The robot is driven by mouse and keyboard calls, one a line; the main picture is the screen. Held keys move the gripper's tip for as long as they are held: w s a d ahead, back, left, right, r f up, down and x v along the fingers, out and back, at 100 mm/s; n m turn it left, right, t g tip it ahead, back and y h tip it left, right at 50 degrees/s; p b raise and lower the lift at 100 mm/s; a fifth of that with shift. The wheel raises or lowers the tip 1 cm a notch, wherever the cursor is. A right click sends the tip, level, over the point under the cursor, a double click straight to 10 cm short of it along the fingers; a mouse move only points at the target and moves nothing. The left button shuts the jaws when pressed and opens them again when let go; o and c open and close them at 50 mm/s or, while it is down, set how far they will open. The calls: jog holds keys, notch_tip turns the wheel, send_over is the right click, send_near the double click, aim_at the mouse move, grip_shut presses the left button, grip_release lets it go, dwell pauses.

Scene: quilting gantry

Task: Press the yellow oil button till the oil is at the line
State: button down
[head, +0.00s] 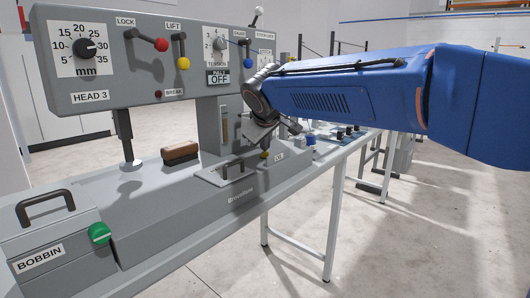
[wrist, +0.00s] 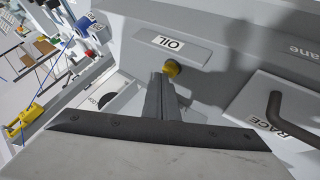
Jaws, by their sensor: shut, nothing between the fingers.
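The yellow oil button (wrist: 172,68) sticks out of the machine beside the OIL label (wrist: 169,43) in the wrist view. In the head view the button (head: 264,154) shows small, just left of its OIL label (head: 279,156). My gripper (wrist: 163,76) is shut and empty, its fingertips right at the button and overlapping its left edge in the wrist view. I cannot tell whether they touch or press it. A narrow upright window (head: 224,127) with a tan strip is on the machine's column; its level and any line are too small to read.
A plate with a dark handle labelled RACE (wrist: 276,105) is close at the right of the wrist view. A brown-topped block (head: 180,154) sits on the machine bed.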

jog(key=shift+r, duration=0.1)
dwell(0.5)
jog(key=shift+r, duration=0.75)
jog(key=shift+r, duration=2.5)
